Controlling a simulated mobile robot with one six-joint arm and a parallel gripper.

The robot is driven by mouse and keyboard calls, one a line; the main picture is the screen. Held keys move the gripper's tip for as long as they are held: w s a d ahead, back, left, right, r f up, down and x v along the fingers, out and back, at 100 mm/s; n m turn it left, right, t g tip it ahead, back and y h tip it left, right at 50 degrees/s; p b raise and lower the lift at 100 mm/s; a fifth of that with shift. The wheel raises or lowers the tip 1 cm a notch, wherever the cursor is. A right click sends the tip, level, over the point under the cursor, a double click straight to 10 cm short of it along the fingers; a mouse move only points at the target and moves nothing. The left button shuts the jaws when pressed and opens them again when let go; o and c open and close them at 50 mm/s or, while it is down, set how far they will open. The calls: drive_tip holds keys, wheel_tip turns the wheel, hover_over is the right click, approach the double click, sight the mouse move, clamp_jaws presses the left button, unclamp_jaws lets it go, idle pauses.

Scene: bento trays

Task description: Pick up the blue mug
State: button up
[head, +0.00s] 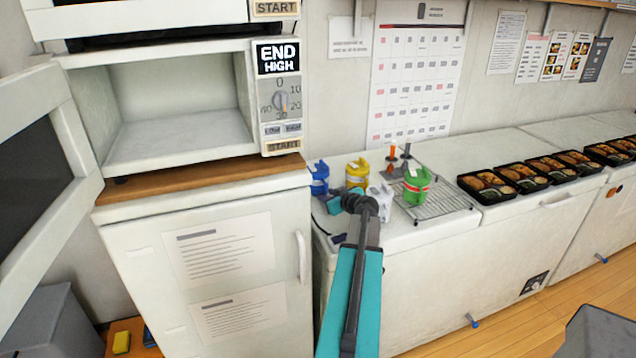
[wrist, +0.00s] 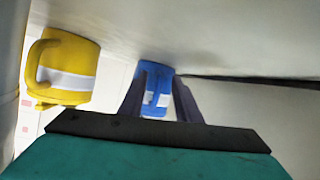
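The blue mug (head: 319,177) with a white band stands at the left end of the white counter, beside the microwave cabinet. In the wrist view the picture is upside down, and the blue mug (wrist: 155,82) shows between the two fingers. My gripper (wrist: 160,98) is open, one dark finger on each side of the mug. I cannot tell whether the fingers touch it. In the head view my gripper (head: 331,199) is just in front of the mug, and its fingertips are hard to make out.
A yellow mug (head: 357,171) stands close to the right of the blue one, also large in the wrist view (wrist: 68,66). A white mug (head: 381,199) and a green mug (head: 416,185) on a wire rack (head: 440,203) are farther right. The open microwave (head: 180,134) is left.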

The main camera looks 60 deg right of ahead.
drive_tip(key=shift+w, duration=0.15)
idle(0.4)
clamp_jaws()
